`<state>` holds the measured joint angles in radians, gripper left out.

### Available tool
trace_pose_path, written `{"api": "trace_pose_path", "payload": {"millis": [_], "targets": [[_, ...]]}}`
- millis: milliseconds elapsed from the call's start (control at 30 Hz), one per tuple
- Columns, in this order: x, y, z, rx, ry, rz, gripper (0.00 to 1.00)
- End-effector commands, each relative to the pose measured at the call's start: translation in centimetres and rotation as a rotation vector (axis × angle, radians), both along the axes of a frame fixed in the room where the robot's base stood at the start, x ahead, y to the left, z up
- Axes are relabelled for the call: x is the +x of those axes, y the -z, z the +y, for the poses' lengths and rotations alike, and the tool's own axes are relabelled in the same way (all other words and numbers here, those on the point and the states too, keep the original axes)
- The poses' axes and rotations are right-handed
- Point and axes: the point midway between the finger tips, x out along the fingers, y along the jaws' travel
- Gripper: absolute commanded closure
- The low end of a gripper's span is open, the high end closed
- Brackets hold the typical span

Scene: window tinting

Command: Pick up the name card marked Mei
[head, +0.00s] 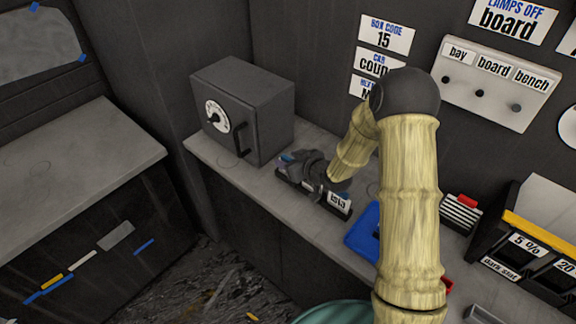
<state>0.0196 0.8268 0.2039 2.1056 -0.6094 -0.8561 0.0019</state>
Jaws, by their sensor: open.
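A dark rack (283,176) stands on the bench beside the grey safe. One white card (339,200) with dark lettering shows at its right end; its lettering is too small to read surely. Smaller blue and pale pieces show at its left end. I cannot make out a card marked Mei; the arm and gripper cover the middle of the rack. My gripper (306,168) is dark, open, and reaches down over the rack's middle. Whether it touches anything there is hidden.
The grey safe (262,112) with a dial stands left of the rack. A blue tray (362,236) lies to the right, partly behind my arm. A striped block (460,213) and a black bin unit (505,262) stand farther right. Signs hang on the wall.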

Motion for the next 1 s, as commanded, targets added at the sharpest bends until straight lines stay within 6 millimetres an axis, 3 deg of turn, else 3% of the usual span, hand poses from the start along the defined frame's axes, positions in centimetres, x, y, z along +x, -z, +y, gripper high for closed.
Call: {"api": "trace_pose_path", "payload": {"millis": [633,867,1000], "targets": [[0.61,0.42,0.54,-0.001,0.000,-0.001,0.52],[0.61,0.42,0.55,-0.001,0.000,-0.001,0.97],[0.61,0.41,0.54,-0.001,0.000,-0.001,1.00]]}}
